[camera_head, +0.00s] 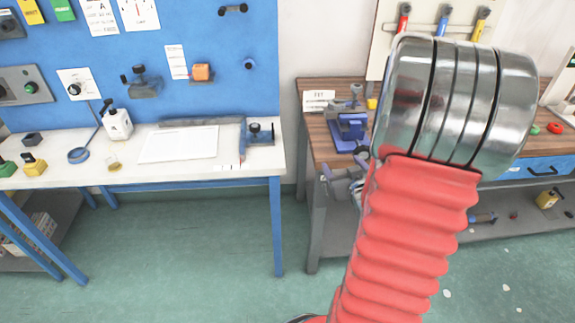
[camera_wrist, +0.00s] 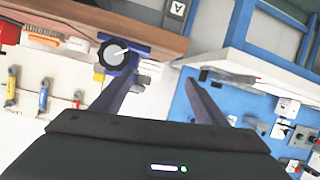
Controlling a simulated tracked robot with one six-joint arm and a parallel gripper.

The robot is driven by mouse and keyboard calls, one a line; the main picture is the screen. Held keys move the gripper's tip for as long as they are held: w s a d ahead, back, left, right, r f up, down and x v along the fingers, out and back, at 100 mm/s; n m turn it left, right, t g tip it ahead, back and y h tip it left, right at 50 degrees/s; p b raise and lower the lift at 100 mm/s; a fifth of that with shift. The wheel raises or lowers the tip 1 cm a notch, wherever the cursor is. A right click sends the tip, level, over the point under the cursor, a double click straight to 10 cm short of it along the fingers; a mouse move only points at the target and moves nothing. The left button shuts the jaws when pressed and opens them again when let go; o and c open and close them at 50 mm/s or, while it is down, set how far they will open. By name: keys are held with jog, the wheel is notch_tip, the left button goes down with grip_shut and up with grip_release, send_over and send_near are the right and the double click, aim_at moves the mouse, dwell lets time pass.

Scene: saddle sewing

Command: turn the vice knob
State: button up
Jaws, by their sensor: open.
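The blue vice (camera_head: 349,128) stands at the front left of the wooden bench, with grey parts on top. In the wrist view its round black knob (camera_wrist: 112,54), with a grey centre, faces the camera in front of the blue body (camera_wrist: 130,60). My gripper (camera_wrist: 163,80) is open and empty, with its two dark fingers spread. The left finger's tip overlaps the vice area just right of the knob; I cannot tell the depth gap. In the head view my gripper (camera_head: 342,184) shows partly, below and in front of the vice; my arm hides the rest.
The wooden bench (camera_head: 315,90) has a white "FIT" card (camera_head: 319,99) behind the vice. My arm covers much of the bench. A white bench (camera_head: 230,160) with a blue tool wall (camera_head: 200,25) stands to the left. Green floor between the benches is clear.

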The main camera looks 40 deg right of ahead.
jog(key=w+a+r+g+y, duration=0.1)
jog(key=a+r, duration=0.3)
jog(key=a, duration=0.5)
jog(key=a+r+n+g+y, duration=0.1)
jog(key=a+r+g, duration=0.2)
jog(key=a, duration=0.6)
jog(key=shift+w+a+r+n, duration=0.15)
jog(key=shift+w+r+n, duration=0.2)
jog(key=shift+r, duration=0.45)
jog(key=shift+c, duration=0.3)
jog(key=shift+a+r, duration=0.1)
jog(key=shift+a, duration=0.2)
jog(key=shift+c, duration=1.4)
jog(key=s+a, duration=0.1)
jog(key=a, duration=0.1)
jog(key=s+a+r+y, duration=0.1)
jog(key=a, duration=0.2)
jog(key=s+a+r+g+y, duration=0.1)
jog(key=a, duration=0.2)
jog(key=shift+s+r+n, duration=0.15)
jog(key=shift+s+n, duration=0.15)
jog(key=shift+n, duration=0.05)
jog(key=c, duration=0.5)
jog(key=s+a+r+n+g+y, duration=0.1)
jog(key=s+a+g+y, duration=0.1)
jog(key=s+a, duration=0.7)
jog(key=shift+a+r+n+y, duration=0.3)
jog(key=shift+a+r, duration=0.1)
jog(key=shift+a, duration=0.25)
